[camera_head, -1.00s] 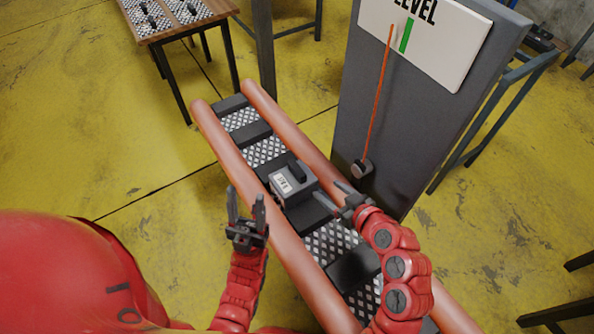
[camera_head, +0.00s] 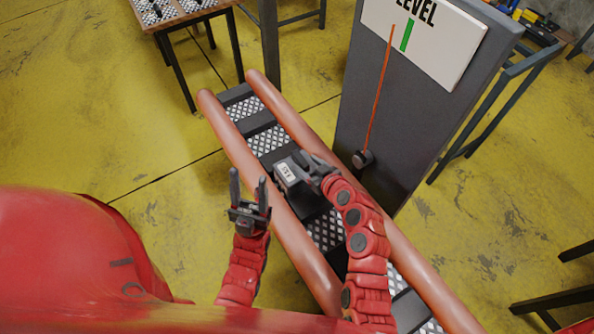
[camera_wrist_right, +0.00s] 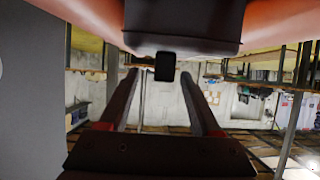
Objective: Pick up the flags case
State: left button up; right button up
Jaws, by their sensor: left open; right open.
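The flags case (camera_head: 287,172), a small grey box with a white label, sits between the two orange tubes of the inflatable boat (camera_head: 240,155). My right gripper (camera_head: 310,165) is open at the right side of the case and partly covers it. In the right wrist view, the dark case (camera_wrist_right: 185,28) fills the top, and its small dark handle (camera_wrist_right: 165,66) shows between the open fingertips of my right gripper (camera_wrist_right: 158,75). I cannot tell if they touch it.
A grey panel with a level board (camera_head: 425,40) and an orange pointer stands just right of the boat. A wooden table (camera_head: 185,15) is at the back left. The yellow floor (camera_head: 85,110) on the left is clear.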

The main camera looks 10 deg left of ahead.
aim_at(301, 161)
jog(key=shift+p+x, duration=0.4)
jog(key=shift+x, duration=1.45)
jog(key=shift+s+a, duration=0.15)
jog(key=shift+c, duration=0.3)
grip_shut()
